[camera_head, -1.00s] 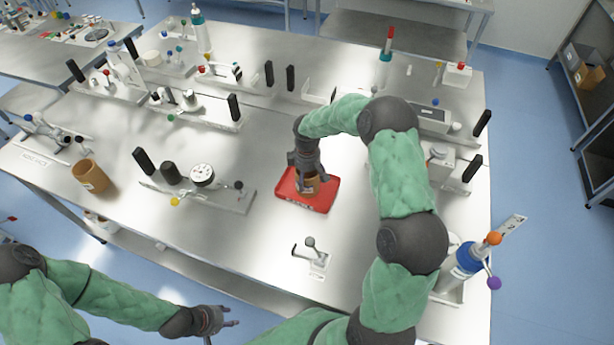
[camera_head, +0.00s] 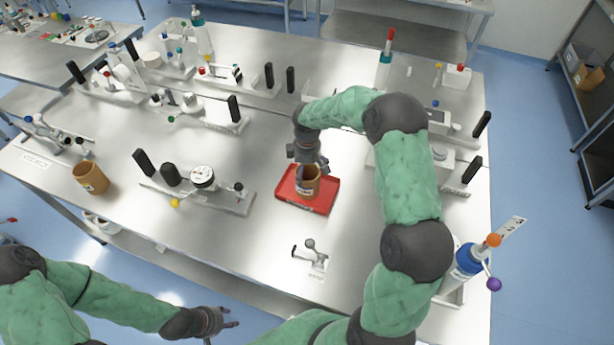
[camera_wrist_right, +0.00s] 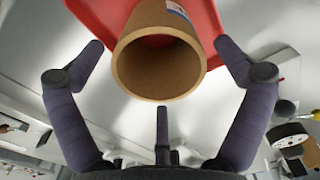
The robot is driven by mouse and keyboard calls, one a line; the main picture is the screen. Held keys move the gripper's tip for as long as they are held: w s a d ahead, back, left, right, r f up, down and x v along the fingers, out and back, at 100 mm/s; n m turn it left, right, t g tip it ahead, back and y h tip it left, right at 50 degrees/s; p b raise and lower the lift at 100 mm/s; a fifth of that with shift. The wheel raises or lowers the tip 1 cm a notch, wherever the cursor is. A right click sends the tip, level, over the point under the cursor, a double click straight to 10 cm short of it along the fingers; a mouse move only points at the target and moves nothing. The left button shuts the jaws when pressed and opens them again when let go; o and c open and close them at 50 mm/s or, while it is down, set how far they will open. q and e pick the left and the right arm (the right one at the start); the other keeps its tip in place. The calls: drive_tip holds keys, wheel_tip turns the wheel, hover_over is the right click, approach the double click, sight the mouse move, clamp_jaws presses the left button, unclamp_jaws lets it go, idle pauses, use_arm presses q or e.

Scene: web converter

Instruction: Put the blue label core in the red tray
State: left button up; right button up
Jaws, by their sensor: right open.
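A brown cardboard core (camera_head: 307,182) stands upright in the red tray (camera_head: 322,205). In the right wrist view the core (camera_wrist_right: 158,65) shows its open, hollow end, and a white label with some blue is on its side. The red tray (camera_wrist_right: 212,25) lies behind it. My right gripper (camera_head: 312,166) is open just above the core; in the wrist view its spread fingers (camera_wrist_right: 160,58) stand apart from the core on both sides. My left gripper (camera_head: 228,318) is open and empty, low in front of the table.
Another brown core (camera_head: 90,177) stands at the table's left. A dial gauge fixture (camera_head: 203,176) is left of the tray, and a small metal lever fixture (camera_head: 311,254) is in front. A blue-and-white bottle (camera_head: 466,261) stands at the right edge.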

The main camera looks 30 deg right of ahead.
wheel_tip(320, 180, up, 8)
drive_tip(key=shift+f, duration=0.2)
